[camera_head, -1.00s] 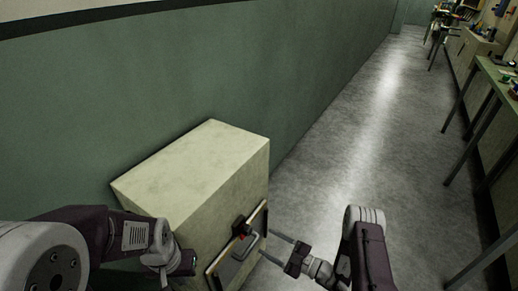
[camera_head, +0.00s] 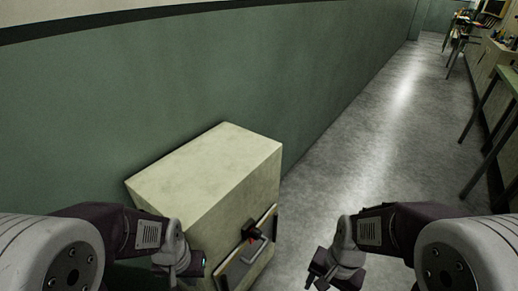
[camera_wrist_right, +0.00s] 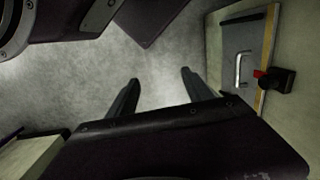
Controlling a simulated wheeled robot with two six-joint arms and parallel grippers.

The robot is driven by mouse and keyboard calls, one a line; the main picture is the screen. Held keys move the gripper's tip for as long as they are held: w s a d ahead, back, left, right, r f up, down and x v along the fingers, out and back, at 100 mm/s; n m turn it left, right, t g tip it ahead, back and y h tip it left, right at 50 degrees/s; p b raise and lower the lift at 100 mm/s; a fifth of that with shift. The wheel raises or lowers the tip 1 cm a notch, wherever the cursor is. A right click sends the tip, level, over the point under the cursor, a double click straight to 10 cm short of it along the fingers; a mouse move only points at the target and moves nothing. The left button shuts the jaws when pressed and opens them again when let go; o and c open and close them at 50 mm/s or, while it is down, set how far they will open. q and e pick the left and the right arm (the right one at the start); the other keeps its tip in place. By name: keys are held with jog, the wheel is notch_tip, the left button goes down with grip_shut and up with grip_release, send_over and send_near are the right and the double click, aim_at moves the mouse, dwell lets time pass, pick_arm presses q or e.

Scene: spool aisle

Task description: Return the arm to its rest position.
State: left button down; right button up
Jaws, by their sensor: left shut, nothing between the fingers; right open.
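My left gripper (camera_head: 190,268) hangs at the lower left in the head view, in front of the near side of a pale cabinet (camera_head: 190,180). It is shut and empty; its fingertips are hard to make out. My right gripper (camera_head: 322,278) is at the bottom, right of the cabinet and apart from it. In the right wrist view its two fingers (camera_wrist_right: 160,78) are spread with only floor between them. Both arms are bent, one on each side of the picture.
The cabinet front has a grey panel (camera_wrist_right: 247,60) with a silver handle (camera_wrist_right: 240,68) and a black-and-red latch (camera_wrist_right: 272,80). The cabinet stands by a green wall (camera_head: 250,70). Open floor (camera_head: 350,150) runs to the right, with workbenches (camera_head: 490,105) along the far right.

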jog(key=w+r+n+p, duration=0.1)
jog(key=r+n+p, duration=0.2)
jog(key=r+p, duration=0.9)
jog(key=w+d+r+n+t+p, duration=0.1)
jog(key=w+r+n+p, duration=0.1)
jog(key=r+p, duration=1.1)
jog(key=shift+d+r+n+h, duration=0.15)
jog(key=shift+d+n+h, duration=0.2)
jog(key=shift+n, duration=0.35)
